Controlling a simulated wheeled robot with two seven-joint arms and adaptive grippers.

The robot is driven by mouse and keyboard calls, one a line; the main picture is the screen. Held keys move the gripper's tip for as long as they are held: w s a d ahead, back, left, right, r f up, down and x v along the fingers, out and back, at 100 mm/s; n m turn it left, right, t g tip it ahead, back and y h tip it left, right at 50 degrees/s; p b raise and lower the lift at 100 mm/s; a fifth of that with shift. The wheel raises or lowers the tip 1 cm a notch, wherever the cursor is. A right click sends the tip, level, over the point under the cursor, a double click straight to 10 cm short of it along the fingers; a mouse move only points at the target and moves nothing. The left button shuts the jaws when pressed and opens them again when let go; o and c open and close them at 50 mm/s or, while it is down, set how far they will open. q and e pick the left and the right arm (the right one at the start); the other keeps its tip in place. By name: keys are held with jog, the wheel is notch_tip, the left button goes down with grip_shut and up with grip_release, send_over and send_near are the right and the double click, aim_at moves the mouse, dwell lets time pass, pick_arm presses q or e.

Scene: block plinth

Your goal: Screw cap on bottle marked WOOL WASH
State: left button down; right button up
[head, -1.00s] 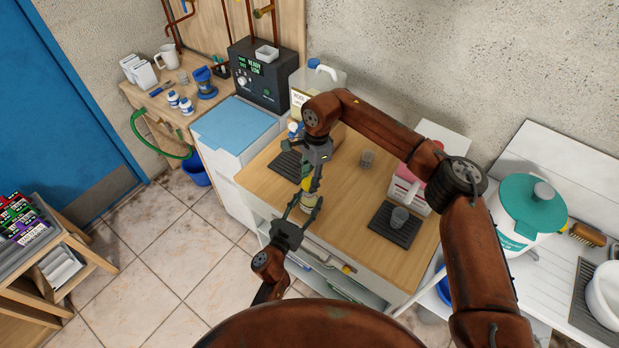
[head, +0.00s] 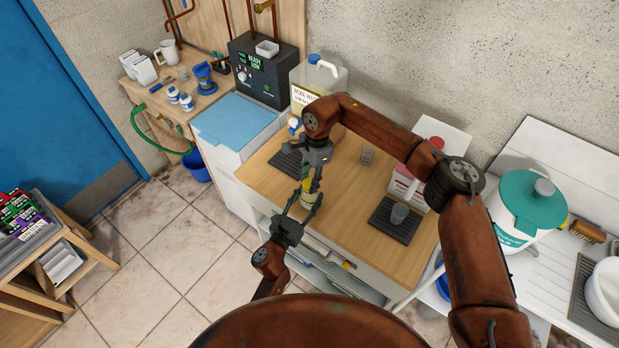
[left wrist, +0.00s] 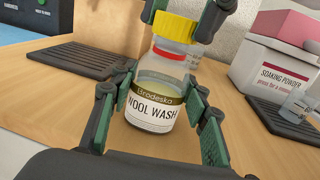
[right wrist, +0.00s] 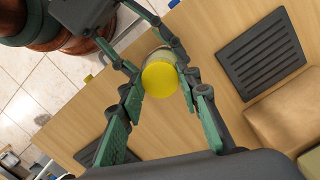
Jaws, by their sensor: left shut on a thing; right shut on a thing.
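The bottle marked WOOL WASH (left wrist: 152,112) is small and clear, with a pale liquid and a red ring near its neck. It stands upright at the wooden counter's front edge. My left gripper (left wrist: 160,84) is shut on its body from both sides; in the head view it (head: 301,207) comes from below. The yellow cap (left wrist: 174,27) sits over the bottle mouth; how tightly it is seated I cannot tell. My right gripper (right wrist: 160,78) is shut on the cap (right wrist: 159,81) from above. In the head view my right gripper (head: 312,178) partly hides cap and bottle.
The counter (head: 345,222) holds a dark slatted mat (head: 286,164), another mat (head: 381,221) with a clear cup (head: 399,213), a second cup (head: 367,156), a soaking powder box (left wrist: 262,78) and a large jug (head: 333,78) at the back. The counter's middle is bare.

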jog(key=shift+f, duration=0.55)
dwell(0.5)
jog(key=m, duration=0.7)
jog(key=shift+t, duration=0.4)
jog(key=m, duration=0.7)
jog(key=shift+t, duration=0.4)
jog(key=m, duration=0.3)
jog(key=shift+a+f+m, duration=0.1)
jog(key=shift+m, duration=0.3)
jog(key=m+h, duration=0.1)
jog(key=m, duration=0.2)
jog(key=shift+m, duration=0.4)
jog(key=m, duration=0.7)
jog(key=shift+h, duration=0.4)
jog(key=o, duration=0.7)
jog(key=shift+f, duration=0.1)
